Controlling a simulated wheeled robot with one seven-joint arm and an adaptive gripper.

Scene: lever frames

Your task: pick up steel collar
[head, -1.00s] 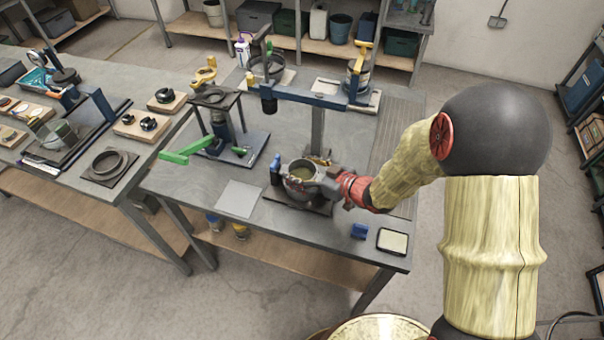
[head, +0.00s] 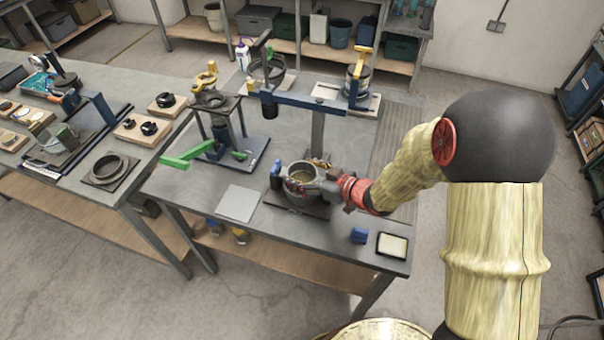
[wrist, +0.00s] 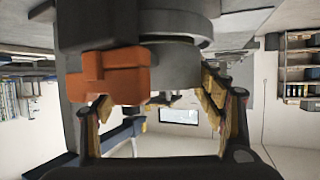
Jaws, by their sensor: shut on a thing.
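The steel collar (head: 302,197) is a grey, round, open-topped piece with an olive inside, over a dark plate near the front of the middle table. My gripper (head: 318,187) reaches in from the right and is shut on it. In the wrist view the grey rounded collar (wrist: 180,27) fills the top middle, close in front of my gripper (wrist: 160,90), whose fingers stand wide apart on either side. An orange block (wrist: 115,76) sits against the collar at the left finger and hides part of it. I cannot tell whether the collar is clear of the plate.
A blue-black upright piece (head: 275,174) stands just left of the collar. A post with a blue crossarm (head: 310,98) rises behind it. A press with a green handle (head: 190,156) stands at left. A blue block (head: 359,235) and a pale-topped tray (head: 392,245) lie at the front right.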

